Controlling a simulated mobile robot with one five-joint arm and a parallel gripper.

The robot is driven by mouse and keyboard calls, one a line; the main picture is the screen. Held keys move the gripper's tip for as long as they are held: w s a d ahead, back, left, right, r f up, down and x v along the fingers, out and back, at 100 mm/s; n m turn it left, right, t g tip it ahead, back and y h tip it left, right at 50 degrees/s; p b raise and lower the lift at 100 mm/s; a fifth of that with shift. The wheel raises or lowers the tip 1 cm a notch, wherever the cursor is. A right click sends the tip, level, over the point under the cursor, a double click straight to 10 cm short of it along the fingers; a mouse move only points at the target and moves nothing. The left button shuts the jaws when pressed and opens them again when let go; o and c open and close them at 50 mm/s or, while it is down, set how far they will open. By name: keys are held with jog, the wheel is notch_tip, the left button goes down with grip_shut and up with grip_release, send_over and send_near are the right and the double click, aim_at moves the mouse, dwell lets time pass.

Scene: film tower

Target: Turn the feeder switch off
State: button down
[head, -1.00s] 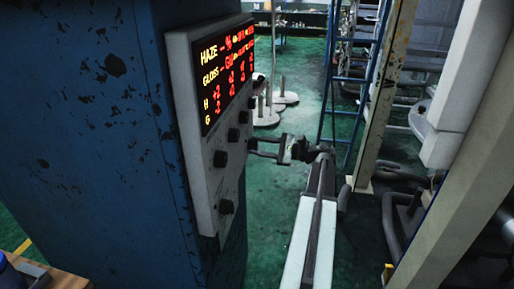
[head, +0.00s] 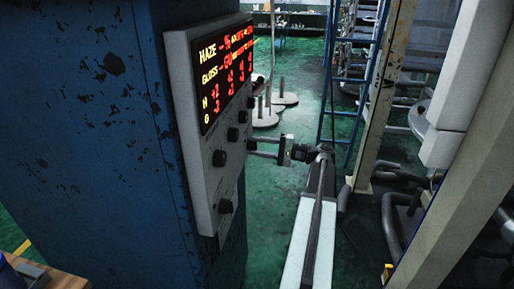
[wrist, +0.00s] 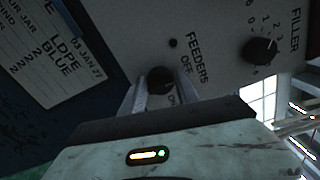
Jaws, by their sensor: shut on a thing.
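The feeder switch is a dark round knob (wrist: 160,79) on a light panel, beside the words FEEDERS, OFF and ON in the wrist view. My gripper (wrist: 156,88) has one finger on each side of this knob and is shut on it. Which way the knob points is hard to make out. In the head view my gripper (head: 254,147) reaches the panel (head: 202,185) from the right, at a knob below the display. The fingertips partly hide that knob there.
A FILLER dial (wrist: 260,50) with numbers sits on the same panel. A lit display (head: 226,77) and several other dark knobs are on the panel, fixed to a blue cabinet (head: 85,130). A blue ladder (head: 327,90) and a beige post (head: 383,95) stand to the right.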

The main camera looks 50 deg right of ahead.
jog(key=shift+a+f, duration=0.1)
jog(key=shift+f, duration=0.05)
dwell(0.3)
jog(key=c, duration=0.9)
grip_release()
jog(key=v, duration=0.8)
